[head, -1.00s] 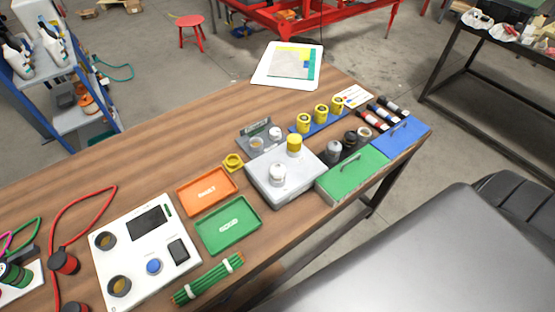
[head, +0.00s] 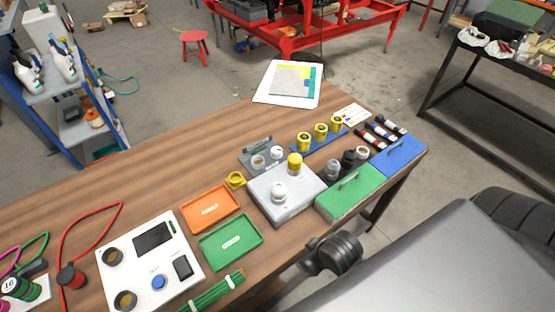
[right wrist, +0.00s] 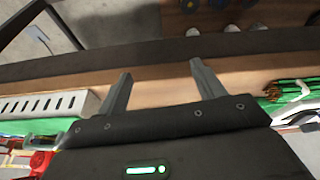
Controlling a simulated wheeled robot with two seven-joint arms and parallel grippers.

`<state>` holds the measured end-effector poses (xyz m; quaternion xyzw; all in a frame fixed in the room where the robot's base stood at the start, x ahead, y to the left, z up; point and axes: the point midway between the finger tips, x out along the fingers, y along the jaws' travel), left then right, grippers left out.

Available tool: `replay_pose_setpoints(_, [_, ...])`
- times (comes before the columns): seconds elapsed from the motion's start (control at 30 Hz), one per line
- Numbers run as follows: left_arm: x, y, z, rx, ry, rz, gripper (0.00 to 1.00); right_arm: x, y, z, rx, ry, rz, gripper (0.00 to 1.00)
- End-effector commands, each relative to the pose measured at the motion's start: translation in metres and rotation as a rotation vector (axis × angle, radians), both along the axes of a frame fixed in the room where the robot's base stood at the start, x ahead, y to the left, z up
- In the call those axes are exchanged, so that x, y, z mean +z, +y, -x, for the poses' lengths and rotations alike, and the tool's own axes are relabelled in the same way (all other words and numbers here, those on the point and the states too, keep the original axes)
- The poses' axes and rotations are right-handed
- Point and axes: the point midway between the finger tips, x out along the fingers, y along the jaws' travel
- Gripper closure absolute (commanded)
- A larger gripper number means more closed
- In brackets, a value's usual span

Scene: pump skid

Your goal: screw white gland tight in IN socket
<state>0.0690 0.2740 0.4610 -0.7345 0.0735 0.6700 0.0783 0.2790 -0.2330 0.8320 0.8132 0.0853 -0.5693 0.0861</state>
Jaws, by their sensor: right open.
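A light grey box (head: 309,195) stands on the bench right of centre in the head view. A white gland-like part (head: 279,192) stands upright on the box's near side, and a yellow one (head: 295,164) on its far side. Another white part (head: 277,153) sits in a small grey holder (head: 250,153) behind the box. The IN label is too small to read, and I cannot tell how deep the white part sits. My right gripper (right wrist: 161,70) is open and empty between its fingers in the right wrist view. My left gripper is not in view.
An orange tray (head: 210,212) and a green tray (head: 231,242) lie left of the box. A green case (head: 349,191) and a blue case (head: 397,157) line the right edge. Several yellow parts stand on a blue strip behind.

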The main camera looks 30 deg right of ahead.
Motion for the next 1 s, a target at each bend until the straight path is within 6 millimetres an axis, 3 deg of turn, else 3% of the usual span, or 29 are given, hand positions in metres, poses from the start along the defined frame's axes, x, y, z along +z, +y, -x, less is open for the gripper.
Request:
replay_pose_setpoints(0.03, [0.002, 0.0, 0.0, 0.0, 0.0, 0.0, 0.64, 0.017, 0.009, -0.013, 0.035, -0.045, -0.006, 0.32])
replay_pose_setpoints(0.27, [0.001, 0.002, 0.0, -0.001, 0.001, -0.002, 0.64, 0.056, 0.067, -0.086, 0.31, -0.284, 0.001, 0.32])
replay_pose_setpoints(0.37, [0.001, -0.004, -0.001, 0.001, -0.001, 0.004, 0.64, 0.082, 0.102, -0.117, 0.474, -0.417, 0.009, 0.32])
replay_pose_setpoints(0.53, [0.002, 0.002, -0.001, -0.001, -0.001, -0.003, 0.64, 0.144, 0.185, -0.16, 0.879, -0.721, 0.066, 0.32])
replay_pose_setpoints(0.7, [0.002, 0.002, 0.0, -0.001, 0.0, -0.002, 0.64, 0.19, 0.256, -0.163, 1.352, -0.992, 0.176, 0.32])
replay_pose_setpoints(0.8, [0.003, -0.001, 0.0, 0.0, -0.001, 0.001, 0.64, 0.199, 0.28, -0.154, 1.634, -1.098, 0.255, 0.32])
replay_pose_setpoints(0.9, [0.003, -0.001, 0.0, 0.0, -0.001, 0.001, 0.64, 0.196, 0.289, -0.144, 1.92, -1.153, 0.341, 0.32])
replay_pose_setpoints(1.0, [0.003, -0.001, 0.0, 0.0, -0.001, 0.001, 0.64, 0.185, 0.28, -0.139, 2.202, -1.15, 0.428, 0.32])
